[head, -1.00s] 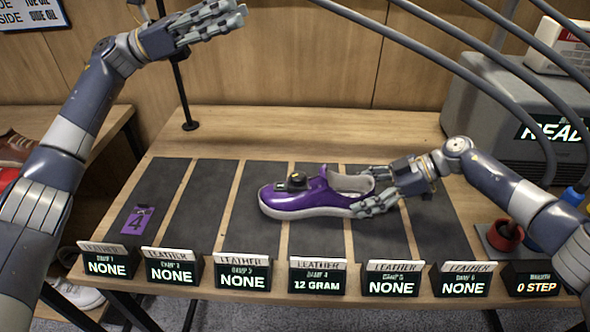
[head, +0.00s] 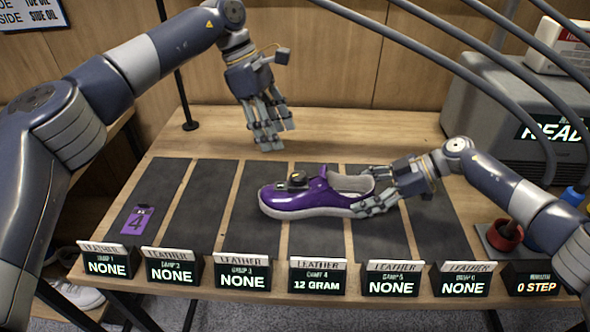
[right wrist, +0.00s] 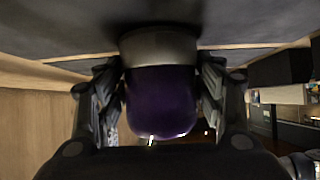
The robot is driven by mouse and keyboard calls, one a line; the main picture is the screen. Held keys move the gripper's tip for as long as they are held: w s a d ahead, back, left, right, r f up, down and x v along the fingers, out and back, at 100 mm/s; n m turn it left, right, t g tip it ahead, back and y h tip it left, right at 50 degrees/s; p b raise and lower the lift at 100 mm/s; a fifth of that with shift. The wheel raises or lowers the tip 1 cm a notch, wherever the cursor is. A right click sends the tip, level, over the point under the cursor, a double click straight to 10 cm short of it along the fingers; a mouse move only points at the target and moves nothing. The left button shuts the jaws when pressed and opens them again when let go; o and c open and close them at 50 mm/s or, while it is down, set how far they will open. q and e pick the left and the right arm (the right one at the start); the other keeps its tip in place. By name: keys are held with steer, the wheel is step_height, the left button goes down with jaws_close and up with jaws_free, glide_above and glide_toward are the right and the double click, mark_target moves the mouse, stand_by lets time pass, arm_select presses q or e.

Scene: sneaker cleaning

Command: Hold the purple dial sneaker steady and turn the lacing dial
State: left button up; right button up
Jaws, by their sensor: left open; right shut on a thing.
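The purple sneaker (head: 325,195) with a white sole lies upright on the dark mats, its toe pointing left. The lacing dial (head: 297,179) is a dark knob on top of the shoe toward the toe. My right gripper (head: 372,202) is shut on the sneaker's heel. In the right wrist view the purple heel (right wrist: 162,102) sits between the two fingers, with the pale sole above it. My left gripper (head: 268,145) is open and empty, pointing down behind the sneaker and above the back of the table, apart from the dial.
A row of small display signs (head: 317,277) stands along the table's front edge. A purple tag marked 4 (head: 137,220) lies on the leftmost mat. A red-and-black object (head: 505,235) stands at right, near a grey machine (head: 500,110). The mats left of the sneaker are otherwise clear.

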mark_target(297, 174)
arm_select(q)
steer(key=x, duration=1.1)
steer(key=shift+d+f, duration=0.2)
steer(key=c, duration=1.1)
